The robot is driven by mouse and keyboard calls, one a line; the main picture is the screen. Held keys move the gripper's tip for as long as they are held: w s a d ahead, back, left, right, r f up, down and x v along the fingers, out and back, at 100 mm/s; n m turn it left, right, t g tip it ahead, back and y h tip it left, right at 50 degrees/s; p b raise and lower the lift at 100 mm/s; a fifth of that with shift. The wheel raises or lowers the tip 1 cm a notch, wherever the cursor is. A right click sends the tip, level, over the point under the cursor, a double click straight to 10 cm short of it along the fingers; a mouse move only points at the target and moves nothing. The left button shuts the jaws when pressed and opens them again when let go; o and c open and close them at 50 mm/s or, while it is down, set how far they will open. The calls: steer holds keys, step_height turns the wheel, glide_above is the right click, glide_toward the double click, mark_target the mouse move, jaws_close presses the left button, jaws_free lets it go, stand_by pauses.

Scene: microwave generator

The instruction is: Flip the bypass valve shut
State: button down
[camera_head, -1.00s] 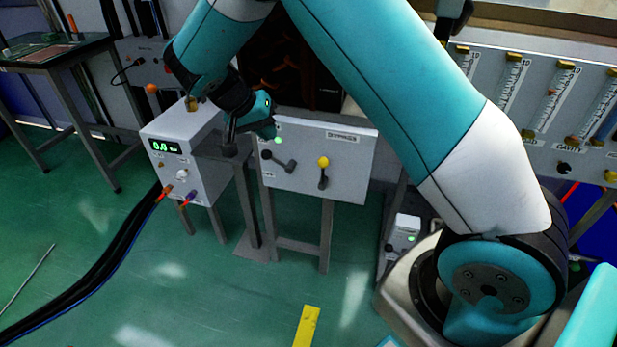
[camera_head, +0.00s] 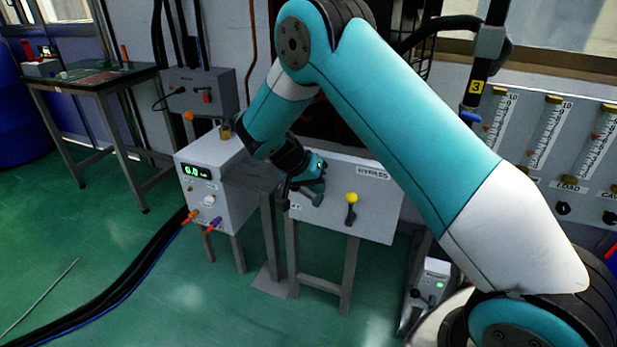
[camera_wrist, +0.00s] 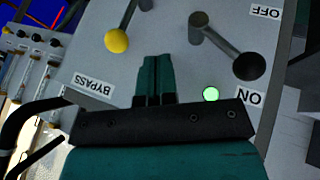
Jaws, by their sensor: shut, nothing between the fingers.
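The bypass valve is a lever with a yellow ball (camera_head: 351,197) on a grey-white panel (camera_head: 380,210), under the BYPASS label. Its ball stands above its pivot in the head view. In the wrist view the panel appears upside down, with the yellow ball (camera_wrist: 117,40) left of my fingers. My gripper (camera_head: 318,184) is in front of the panel, left of the yellow ball and apart from it. In the wrist view my gripper (camera_wrist: 153,62) is shut and empty, its fingers pointing between the two levers.
A second lever with a black ball (camera_wrist: 248,66) sits beside ON and OFF labels; my gripper partly hides it in the head view. A green light (camera_wrist: 211,94) glows near it. A box with a green display (camera_head: 196,170) stands left. Flow gauges (camera_head: 550,130) are right.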

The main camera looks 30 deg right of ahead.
mark_target(350, 209)
steer(key=shift+s+d+f, duration=0.35)
steer(key=shift+s+d, duration=0.1)
steer(key=shift+d, duration=0.25)
steer(key=shift+s+d+f, duration=0.35)
steer(key=shift+s+d, duration=0.15)
steer(key=shift+d, duration=0.2)
steer(key=shift+s+d+f, duration=0.35)
steer(key=shift+s+d, duration=0.1)
steer(key=shift+d, duration=0.25)
